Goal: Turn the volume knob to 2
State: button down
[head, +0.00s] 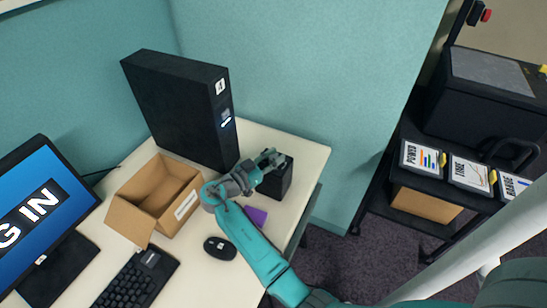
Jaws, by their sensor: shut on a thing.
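A small black box-shaped speaker (284,181) stands near the right edge of the white desk in the head view. My teal and grey gripper (270,159) is at its upper left side, with the fingers against it. The gripper is shut on the volume knob. The knob is hidden by the fingers, so its pointer and number marks cannot be read.
A tall black computer tower (182,108) stands behind on the desk. An open cardboard box (143,194), a mouse (220,248), a keyboard (139,282), a purple pad (256,216) and a monitor (40,215) are nearby. A black cart (428,190) stands right.

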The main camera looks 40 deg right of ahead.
jog(key=shift+m+g, duration=0.8)
jog(key=shift+g, duration=0.5)
jog(key=c, duration=0.8)
grip_release()
jog(key=a, duration=0.4)
jog(key=w+a, duration=0.1)
jog(key=a, duration=0.3)
jog(key=w+a, duration=0.1)
jog(key=a, duration=0.2)
jog(key=shift+w+a, duration=0.15)
jog(key=shift+a, duration=0.25)
